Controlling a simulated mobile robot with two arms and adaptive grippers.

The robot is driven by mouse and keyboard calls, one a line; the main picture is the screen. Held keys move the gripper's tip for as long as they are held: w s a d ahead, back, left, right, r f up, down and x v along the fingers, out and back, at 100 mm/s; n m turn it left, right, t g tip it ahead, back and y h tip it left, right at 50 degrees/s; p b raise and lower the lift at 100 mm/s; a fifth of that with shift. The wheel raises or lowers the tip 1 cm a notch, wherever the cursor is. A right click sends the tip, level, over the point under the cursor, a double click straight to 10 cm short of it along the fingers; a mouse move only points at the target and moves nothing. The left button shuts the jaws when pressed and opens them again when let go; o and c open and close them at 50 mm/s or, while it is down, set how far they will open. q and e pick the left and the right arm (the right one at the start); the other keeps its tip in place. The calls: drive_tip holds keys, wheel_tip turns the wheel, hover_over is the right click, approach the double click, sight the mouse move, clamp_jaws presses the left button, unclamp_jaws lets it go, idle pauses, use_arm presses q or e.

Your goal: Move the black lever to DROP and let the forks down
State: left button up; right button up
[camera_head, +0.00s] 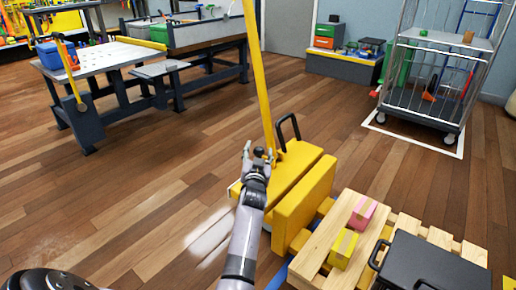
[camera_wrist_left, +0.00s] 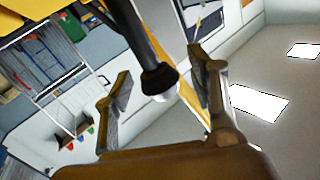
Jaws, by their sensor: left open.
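The yellow pallet truck (camera_head: 301,203) stands in front of me, with its long yellow handle (camera_head: 258,80) rising up. My left gripper (camera_head: 259,153) is at the lower part of this handle. In the left wrist view, the black lever (camera_wrist_left: 150,55) with a rounded end reaches between the open fingers of my left gripper (camera_wrist_left: 160,88). A gap shows on both sides of it, so the fingers are not shut on it. Any DROP mark is not readable. The forks are hidden by the truck and the wooden pallet (camera_head: 341,212). My right gripper is not in view.
The pallet carries a pink block (camera_head: 364,211), a yellow block (camera_head: 343,249) and a black case (camera_head: 430,265). A black loop (camera_head: 289,124) stands on the truck. A wire cage trolley (camera_head: 425,80) and a workbench (camera_head: 105,57) stand farther off. The wooden floor to the left is clear.

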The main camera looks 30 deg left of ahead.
use_arm(q)
drive_tip(key=shift+w, duration=0.2)
drive_tip(key=shift+r, duration=0.1)
drive_tip(key=shift+c, duration=0.6)
clamp_jaws()
